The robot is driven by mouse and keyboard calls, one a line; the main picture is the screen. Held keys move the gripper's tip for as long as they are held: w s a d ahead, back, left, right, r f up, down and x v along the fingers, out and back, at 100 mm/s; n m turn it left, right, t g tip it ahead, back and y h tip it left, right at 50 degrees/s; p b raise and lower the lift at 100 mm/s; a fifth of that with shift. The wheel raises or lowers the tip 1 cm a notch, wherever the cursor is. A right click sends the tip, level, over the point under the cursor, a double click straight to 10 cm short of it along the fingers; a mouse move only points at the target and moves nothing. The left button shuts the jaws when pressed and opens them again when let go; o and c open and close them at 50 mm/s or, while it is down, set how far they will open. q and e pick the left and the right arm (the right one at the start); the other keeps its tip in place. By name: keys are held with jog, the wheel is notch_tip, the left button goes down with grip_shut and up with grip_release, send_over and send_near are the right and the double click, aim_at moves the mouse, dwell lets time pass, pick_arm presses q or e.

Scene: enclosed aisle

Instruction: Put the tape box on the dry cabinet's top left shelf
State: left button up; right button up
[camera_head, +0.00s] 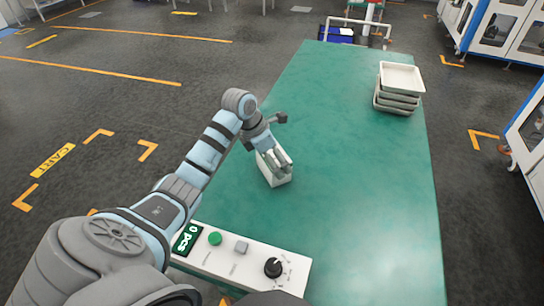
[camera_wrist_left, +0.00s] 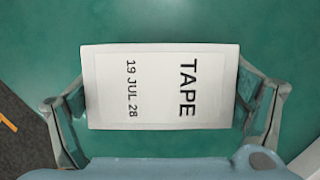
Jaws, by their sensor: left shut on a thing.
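The tape box (camera_head: 275,178) is a small white box on the green table, near its left edge in the head view. In the left wrist view the tape box (camera_wrist_left: 160,87) shows its top, printed "TAPE" and "19 JUL 28". My left gripper (camera_head: 275,160) is over the box and shut on it. Its fingers (camera_wrist_left: 160,105) press on the two short sides in the wrist view. I cannot tell whether the box touches the table. The dry cabinet cannot be made out for sure. My right gripper is not in view.
The green table (camera_head: 340,150) is mostly clear. A stack of trays (camera_head: 398,88) stands at its far right. A control panel (camera_head: 240,262) with a green button and a black knob is at the near end. Glass-fronted cabinets (camera_head: 495,32) stand at the right.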

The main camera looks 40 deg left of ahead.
pick_arm(q)
jog(key=shift+f, duration=0.2)
jog(key=o, duration=1.1)
jog(key=shift+r, duration=0.1)
jog(key=shift+r, duration=0.15)
